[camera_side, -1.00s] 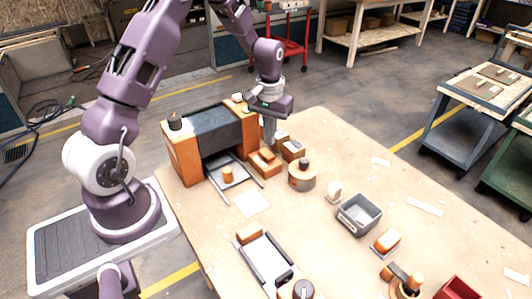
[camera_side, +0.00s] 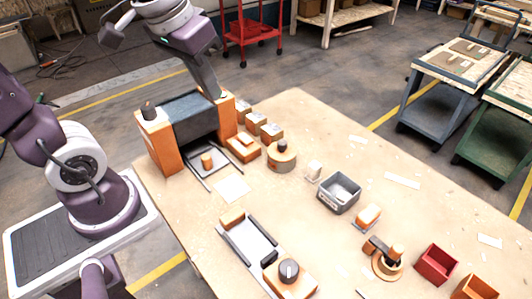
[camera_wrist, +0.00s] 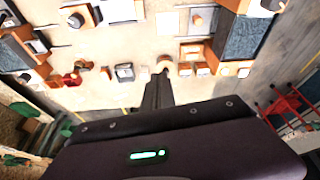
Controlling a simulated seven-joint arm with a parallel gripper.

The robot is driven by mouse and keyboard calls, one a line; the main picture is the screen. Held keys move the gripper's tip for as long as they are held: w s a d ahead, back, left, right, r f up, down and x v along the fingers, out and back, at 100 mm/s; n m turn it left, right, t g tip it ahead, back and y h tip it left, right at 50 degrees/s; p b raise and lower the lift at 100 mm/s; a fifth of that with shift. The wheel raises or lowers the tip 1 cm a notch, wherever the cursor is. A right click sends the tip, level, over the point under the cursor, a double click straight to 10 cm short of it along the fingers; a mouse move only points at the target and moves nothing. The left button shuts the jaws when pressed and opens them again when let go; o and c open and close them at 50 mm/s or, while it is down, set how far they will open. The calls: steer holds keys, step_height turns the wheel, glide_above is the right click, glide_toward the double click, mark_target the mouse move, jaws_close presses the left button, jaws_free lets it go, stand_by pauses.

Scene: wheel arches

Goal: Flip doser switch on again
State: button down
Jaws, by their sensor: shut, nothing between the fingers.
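My gripper (camera_side: 215,96) is shut and empty, raised behind the right post of the orange arch in the side view. Its closed dark fingers also show in the wrist view (camera_wrist: 160,78). No part is labelled as the doser. An orange block with a raised piece on top (camera_side: 243,148) sits right of the arch. Several small grey-and-orange boxes (camera_side: 255,122) stand in a row behind it. A round wooden drum with a dark knob (camera_side: 281,157) is to their right. I cannot tell which part is the doser switch, or its position.
The arch (camera_side: 160,150) carries a dark panel (camera_side: 190,118) above a grey tray (camera_side: 205,170). A grey bin (camera_side: 339,192), a rail fixture with a dark knob (camera_side: 289,271) and a red bin (camera_side: 436,264) stand on the table. The middle of the table has free room.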

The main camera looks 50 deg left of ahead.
steer(key=s+d+m+t, duration=0.1)
steer(key=s+d, duration=0.1)
steer(key=s, duration=0.7)
steer(key=shift+d+m+t, duration=0.25)
steer(key=shift+m+t, duration=0.05)
steer(key=shift+m, duration=0.1)
steer(key=shift+r, duration=0.15)
steer(key=m+g, duration=0.6)
steer(key=m, duration=1.2)
glide_above(242, 136)
step_height(242, 136, down, 13)
steer(key=shift+w, duration=0.15)
steer(key=shift+f, duration=0.25)
step_height(242, 136, down, 14)
steer(key=shift+r, duration=0.1)
